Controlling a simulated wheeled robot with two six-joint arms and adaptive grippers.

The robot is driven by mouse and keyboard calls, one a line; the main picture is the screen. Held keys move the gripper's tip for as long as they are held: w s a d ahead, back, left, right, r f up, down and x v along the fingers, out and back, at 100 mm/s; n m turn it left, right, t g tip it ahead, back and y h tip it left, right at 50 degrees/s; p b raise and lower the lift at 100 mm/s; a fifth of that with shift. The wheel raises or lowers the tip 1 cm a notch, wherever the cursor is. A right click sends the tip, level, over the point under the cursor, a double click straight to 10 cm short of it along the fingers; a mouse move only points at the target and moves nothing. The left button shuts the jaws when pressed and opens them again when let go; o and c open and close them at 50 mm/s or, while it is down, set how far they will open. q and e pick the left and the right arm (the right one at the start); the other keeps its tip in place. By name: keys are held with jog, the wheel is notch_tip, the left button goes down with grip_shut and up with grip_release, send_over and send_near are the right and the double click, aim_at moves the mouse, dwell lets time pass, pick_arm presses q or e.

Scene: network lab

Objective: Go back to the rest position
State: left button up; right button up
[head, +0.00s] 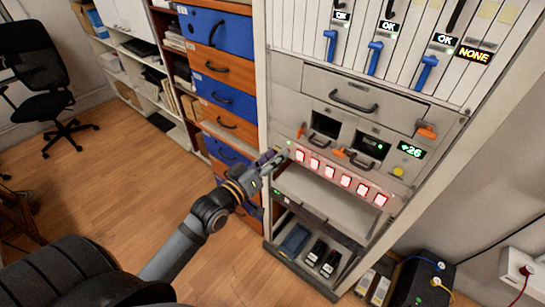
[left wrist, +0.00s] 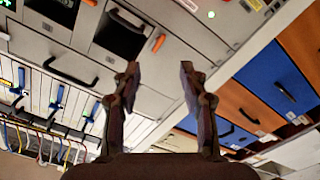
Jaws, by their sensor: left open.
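My left arm comes in from the lower left of the head view. Its gripper (head: 275,161) is in front of the grey equipment rack (head: 283,72), by the left end of a row of red lit buttons (head: 345,184). In the left wrist view the gripper (left wrist: 159,68) is open, with its two fingers apart and nothing between them. Whether a fingertip touches the rack is hard to tell. My right gripper is in neither view.
A drawer (head: 350,94) with a dark handle, two small bays and orange levers (head: 427,131) sit above the buttons. Blue and orange drawers (head: 224,61) stand left of the rack. A black office chair (head: 37,75) is far left. Wooden floor (head: 120,185) is clear between.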

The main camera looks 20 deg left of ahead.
pick_arm(q)
jog(key=shift+s, duration=0.2)
dwell(0.3)
jog(key=a+f+g+y+b, duration=0.15)
jog(key=a+f, duration=0.25)
jog(key=f, duration=0.9)
jog(key=a+f+g+y, duration=0.3)
jog(key=a+f, duration=0.1)
jog(key=f, duration=0.9)
jog(key=s+a+f+g, duration=0.1)
jog(key=s+f+g, duration=0.1)
jog(key=s+f, duration=0.35)
jog(key=s+a+f+m+g, duration=0.1)
jog(key=s+f, duration=0.1)
jog(key=f, duration=0.6)
jog(key=s+a+f+g, duration=0.1)
jog(key=s+f+g, duration=0.15)
jog(key=f, duration=0.35)
jog(key=s+d+f+m+g, duration=0.1)
jog(key=s+f+g, duration=0.1)
jog(key=s+f, duration=0.4)
jog(key=s+d+f+m+g+b, duration=0.1)
jog(key=s+f, duration=0.5)
jog(key=s, duration=0.7)
jog(key=s+d+f+m+g, duration=0.1)
jog(key=s+f+g, duration=0.2)
jog(key=s+f, duration=0.3)
jog(key=s+y, duration=0.1)
jog(key=s, duration=0.3)
